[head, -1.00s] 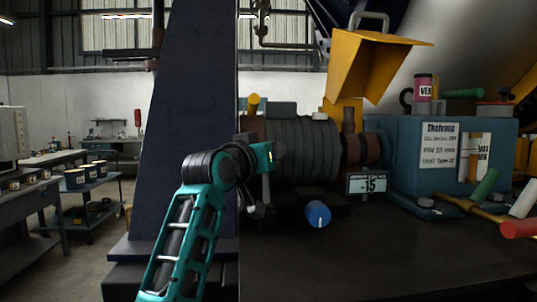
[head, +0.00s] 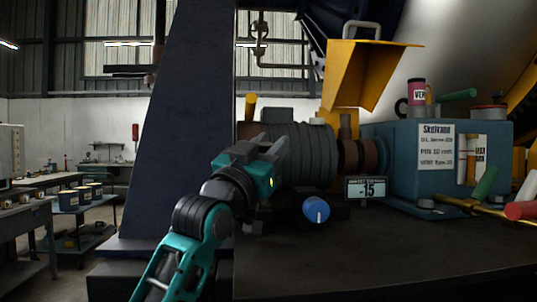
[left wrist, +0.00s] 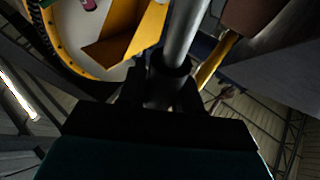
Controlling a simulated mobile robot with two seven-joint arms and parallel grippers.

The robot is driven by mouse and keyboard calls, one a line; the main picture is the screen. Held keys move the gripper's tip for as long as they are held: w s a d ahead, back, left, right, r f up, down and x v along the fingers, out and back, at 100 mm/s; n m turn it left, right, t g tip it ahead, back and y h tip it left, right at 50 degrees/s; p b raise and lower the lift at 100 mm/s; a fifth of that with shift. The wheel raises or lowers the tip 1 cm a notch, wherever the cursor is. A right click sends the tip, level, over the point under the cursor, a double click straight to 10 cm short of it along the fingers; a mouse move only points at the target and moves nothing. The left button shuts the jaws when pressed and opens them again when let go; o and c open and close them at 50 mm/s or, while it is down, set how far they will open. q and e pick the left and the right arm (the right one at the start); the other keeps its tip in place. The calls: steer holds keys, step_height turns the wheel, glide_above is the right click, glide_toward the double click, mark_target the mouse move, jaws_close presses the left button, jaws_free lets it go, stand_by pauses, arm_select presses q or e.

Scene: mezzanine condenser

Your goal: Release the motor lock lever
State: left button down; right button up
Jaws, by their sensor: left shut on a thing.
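The dark ribbed motor (head: 308,155) lies on the dark bench, right of the tall blue-black column. My left gripper (head: 272,152) is at the motor's left end, pointing up and to the right. In the left wrist view its dark fingers (left wrist: 163,88) are closed around a grey metal rod (left wrist: 184,32), which appears to be the motor lock lever. The rod runs up out of the fingers. In the head view the gripper and wrist hide the lever. My right gripper is not in view.
A yellow upright rod (head: 250,105) stands just behind my left gripper. A blue knob (head: 316,210) and a "-15" display (head: 365,188) sit in front of the motor. A blue gearbox (head: 400,155) is to the right. The front bench top (head: 370,250) is clear.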

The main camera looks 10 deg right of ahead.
arm_select(q)
steer(key=shift+s+f, duration=0.1)
steer(key=c, duration=0.8)
jaws_free()
steer(key=shift+c, duration=0.2)
steer(key=shift+s, duration=0.1)
steer(key=shift+s+a+f, duration=0.15)
steer(key=shift+f, duration=0.05)
steer(key=s+a, duration=0.7)
steer(key=s, duration=0.3)
steer(key=shift+a+b, duration=0.3)
steer(key=shift+b, duration=0.15)
steer(key=shift+w, duration=0.1)
